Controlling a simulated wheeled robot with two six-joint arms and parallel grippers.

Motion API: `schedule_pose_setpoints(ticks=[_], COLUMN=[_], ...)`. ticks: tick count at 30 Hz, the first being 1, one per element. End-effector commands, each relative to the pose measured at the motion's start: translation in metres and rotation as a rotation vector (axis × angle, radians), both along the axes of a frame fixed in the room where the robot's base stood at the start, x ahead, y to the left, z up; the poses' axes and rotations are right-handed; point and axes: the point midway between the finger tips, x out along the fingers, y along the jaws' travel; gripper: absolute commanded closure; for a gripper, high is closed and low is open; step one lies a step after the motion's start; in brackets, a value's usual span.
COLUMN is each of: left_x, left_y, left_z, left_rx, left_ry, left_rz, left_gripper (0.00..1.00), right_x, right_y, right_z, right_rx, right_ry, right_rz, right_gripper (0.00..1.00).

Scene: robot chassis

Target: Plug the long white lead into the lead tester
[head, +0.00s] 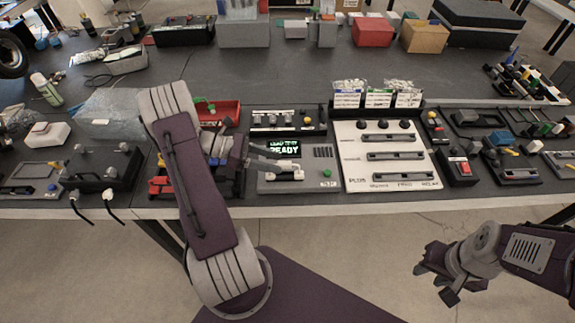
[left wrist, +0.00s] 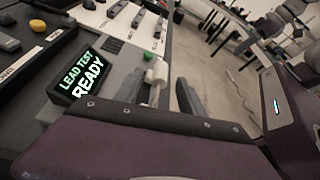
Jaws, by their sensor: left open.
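The lead tester (head: 318,186) is a grey box at the table's front edge, with a lit screen (head: 284,147) reading "LEAD TEST READY". The screen also shows in the left wrist view (left wrist: 85,78). A white plug-like piece (left wrist: 157,73), apparently the end of the white lead, is at the tester's edge; whether it is seated cannot be told. My left gripper (head: 297,168) is open over the tester, its fingers (left wrist: 160,92) on either side of the white piece. The rest of the lead is hidden. My right gripper (head: 432,279) looks open and empty, in front of the table.
A white panel (head: 350,170) with slotted bars and black knobs stands right of the tester. A red tray (head: 228,107) is behind my left arm. A black box (head: 118,165) with hanging white-tipped cables is at left. The table middle behind is mostly clear.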

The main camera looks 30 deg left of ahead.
Motion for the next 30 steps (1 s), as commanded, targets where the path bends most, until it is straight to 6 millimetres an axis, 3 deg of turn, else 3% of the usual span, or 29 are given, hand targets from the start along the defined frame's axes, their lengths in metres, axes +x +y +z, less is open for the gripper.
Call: schedule_pose_setpoints(ticks=[3,7,27,30], left_x=[-0.007,-0.011,-0.01,-0.005], left_y=[0.015,0.021,0.02,0.01], left_z=[0.006,0.009,0.009,0.012], left_rx=[0.001,0.0,0.0,0.002], left_ry=[-0.001,0.0,0.0,-0.002], left_rz=[0.001,0.0,-0.001,-0.036], left_gripper=[0.53,0.53,0.53,0.53], right_x=[0.0,0.0,0.0,0.0], right_y=[0.0,0.0,0.0,0.0], right_z=[0.0,0.0,0.0,0.001], right_rx=[0.0,0.0,0.0,0.0], right_ry=[0.0,0.0,0.0,0.0], right_rz=[0.0,0.0,0.0,0.0], right_gripper=[0.64,0.64,0.64,0.64])
